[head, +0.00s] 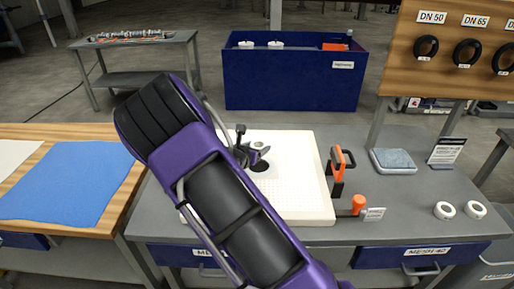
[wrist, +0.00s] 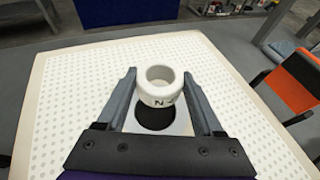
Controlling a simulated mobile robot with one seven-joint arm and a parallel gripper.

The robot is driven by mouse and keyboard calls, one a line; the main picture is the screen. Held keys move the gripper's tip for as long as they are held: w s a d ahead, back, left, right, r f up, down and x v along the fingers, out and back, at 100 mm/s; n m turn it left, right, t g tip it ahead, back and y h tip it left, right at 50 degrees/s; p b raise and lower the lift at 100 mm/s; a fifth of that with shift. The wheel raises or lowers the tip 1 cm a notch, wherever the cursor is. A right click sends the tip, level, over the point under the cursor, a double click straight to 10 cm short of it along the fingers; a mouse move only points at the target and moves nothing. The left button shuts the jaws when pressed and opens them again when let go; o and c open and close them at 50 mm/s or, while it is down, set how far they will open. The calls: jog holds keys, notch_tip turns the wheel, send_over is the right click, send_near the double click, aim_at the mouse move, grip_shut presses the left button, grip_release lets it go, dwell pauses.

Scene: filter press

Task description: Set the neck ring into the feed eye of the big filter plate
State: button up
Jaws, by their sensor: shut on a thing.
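The big filter plate (head: 312,205) is a white dotted slab lying flat on the grey bench; it fills much of the wrist view (wrist: 75,100). Its feed eye (wrist: 155,118) shows as a dark round hole with a pale smooth area around it. In the head view my arm partly covers the plate.
An orange-and-black handle (head: 340,160) and an orange knob (head: 358,203) stand right of the plate. Two white rings (head: 444,210) (head: 476,210) lie farther right. A grey-blue pad (head: 393,160) lies behind them. A blue bin (head: 290,80) stands beyond the bench.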

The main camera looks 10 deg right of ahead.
jog(key=shift+f+b, duration=1.85)
jog(key=shift+f, duration=1.25)
jog(key=shift+f+b, duration=0.55)
jog(key=o, duration=1.5)
jog(key=shift+a, duration=0.1)
